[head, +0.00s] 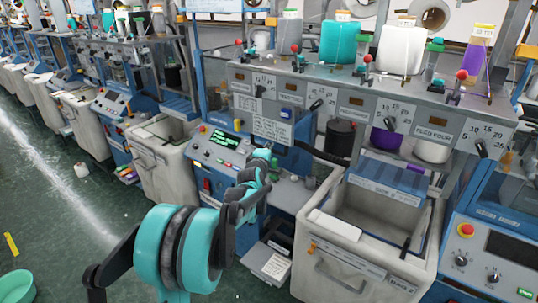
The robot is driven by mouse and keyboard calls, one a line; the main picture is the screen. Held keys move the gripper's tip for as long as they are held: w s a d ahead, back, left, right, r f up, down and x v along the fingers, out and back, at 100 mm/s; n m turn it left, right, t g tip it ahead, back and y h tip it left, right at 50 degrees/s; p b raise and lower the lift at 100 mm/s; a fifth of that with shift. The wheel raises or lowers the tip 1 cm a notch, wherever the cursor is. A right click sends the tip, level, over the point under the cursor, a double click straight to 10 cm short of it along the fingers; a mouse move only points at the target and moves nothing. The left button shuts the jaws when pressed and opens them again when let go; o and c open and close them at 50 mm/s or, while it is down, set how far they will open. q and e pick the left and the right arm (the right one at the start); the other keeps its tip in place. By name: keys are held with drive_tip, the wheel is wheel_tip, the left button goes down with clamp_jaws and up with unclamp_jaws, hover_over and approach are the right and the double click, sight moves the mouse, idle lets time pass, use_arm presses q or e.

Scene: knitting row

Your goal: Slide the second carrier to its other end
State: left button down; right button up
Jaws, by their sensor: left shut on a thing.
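My left arm comes up from the bottom with teal and dark links. Its left gripper (265,158) is small in the picture, in front of the blue machine beside the control panel (222,145). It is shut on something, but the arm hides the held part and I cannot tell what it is. Several dark levers stand along the grey front with number scales, one at the left (260,91), one in the middle (390,123) and one at the right (482,149). I cannot tell which part is the second carrier. My right gripper is not in view.
A large grey bin (345,275) stands at the lower right, another bin (160,180) at the left. Yarn cones, teal (341,43), white (400,48) and purple (474,66), stand above the machine. Green floor (60,215) at the left is mostly clear.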

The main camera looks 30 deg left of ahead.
use_arm(q)
wheel_tip(320, 180, up, 2)
drive_tip(key=shift+r+p, duration=0.1)
drive_tip(key=shift+p, duration=0.3)
drive_tip(key=shift+w+a, duration=0.1)
drive_tip(key=c, duration=1.5)
unclamp_jaws()
drive_tip(key=shift+r, duration=0.1)
drive_tip(key=shift+c, duration=0.2)
drive_tip(key=shift+s, duration=0.2)
drive_tip(key=shift+s+d, duration=0.25)
drive_tip(key=shift+s, duration=0.05)
drive_tip(key=v, duration=1.1)
